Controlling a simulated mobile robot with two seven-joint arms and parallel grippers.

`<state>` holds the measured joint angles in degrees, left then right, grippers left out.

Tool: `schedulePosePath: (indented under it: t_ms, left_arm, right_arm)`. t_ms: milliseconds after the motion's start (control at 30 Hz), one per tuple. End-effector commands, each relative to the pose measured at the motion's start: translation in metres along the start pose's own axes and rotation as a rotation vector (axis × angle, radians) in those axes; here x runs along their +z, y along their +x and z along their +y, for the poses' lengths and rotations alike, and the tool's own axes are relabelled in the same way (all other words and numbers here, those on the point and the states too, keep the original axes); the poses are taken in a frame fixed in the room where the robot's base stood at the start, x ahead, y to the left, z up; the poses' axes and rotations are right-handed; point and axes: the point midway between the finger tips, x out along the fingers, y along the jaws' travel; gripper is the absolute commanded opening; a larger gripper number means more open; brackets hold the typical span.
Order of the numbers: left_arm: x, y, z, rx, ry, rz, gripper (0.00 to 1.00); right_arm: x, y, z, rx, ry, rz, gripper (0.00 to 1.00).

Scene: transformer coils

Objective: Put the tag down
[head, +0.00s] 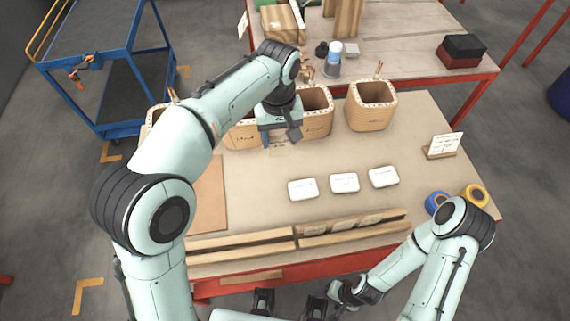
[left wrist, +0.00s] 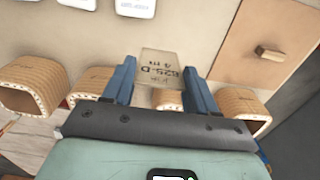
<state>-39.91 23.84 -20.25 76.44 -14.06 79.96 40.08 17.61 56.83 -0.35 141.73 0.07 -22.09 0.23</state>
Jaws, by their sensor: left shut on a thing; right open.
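My left gripper (head: 280,141) is shut on a small beige tag. In the left wrist view the tag (left wrist: 161,68) sits between the tips of the two blue fingers (left wrist: 158,80), with dark printed writing on it. In the head view the left gripper is over the table, in front of the middle coils; the tag is small and hard to make out there. Several wooden-looking coils stand along the back of the table, among them a middle one (head: 317,118) and a right one (head: 371,112). My right gripper (head: 290,304) is open and empty at the bottom edge, in front of the table.
Three white cases (head: 344,183) lie mid-table. Slotted wooden rails (head: 240,243) run along the front edge, with some tags in the right one. A brown board (head: 209,190) lies at left. A sign (head: 443,146) and blue and yellow rolls (head: 474,195) are at right.

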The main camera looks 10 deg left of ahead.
Motion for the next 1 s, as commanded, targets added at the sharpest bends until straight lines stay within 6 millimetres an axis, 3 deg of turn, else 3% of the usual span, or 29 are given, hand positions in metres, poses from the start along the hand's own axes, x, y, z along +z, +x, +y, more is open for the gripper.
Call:
schedulePosePath:
  t_ms: [100,300,500,733,1000]
  left_arm:
    - [0.001,0.036,-0.001,-0.004,-0.001,-0.005,0.29]
    - [0.0,0.077,-0.001,-0.002,-0.001,-0.002,0.29]
    - [0.0,0.093,0.0,-0.001,-0.001,-0.001,0.29]
    - [0.0,0.126,-0.001,-0.002,0.0,-0.001,0.29]
    - [-0.001,0.131,0.0,0.0,0.0,0.001,0.29]
  right_arm:
    - [0.002,0.009,0.004,0.002,0.002,-0.004,0.69]
    - [0.003,0.016,0.007,0.002,0.002,-0.007,0.69]
    - [0.003,0.018,0.007,0.003,0.002,-0.007,0.69]
    - [0.004,0.023,0.01,0.003,0.003,-0.009,0.69]
    - [0.004,0.023,0.01,0.003,0.003,-0.009,0.69]
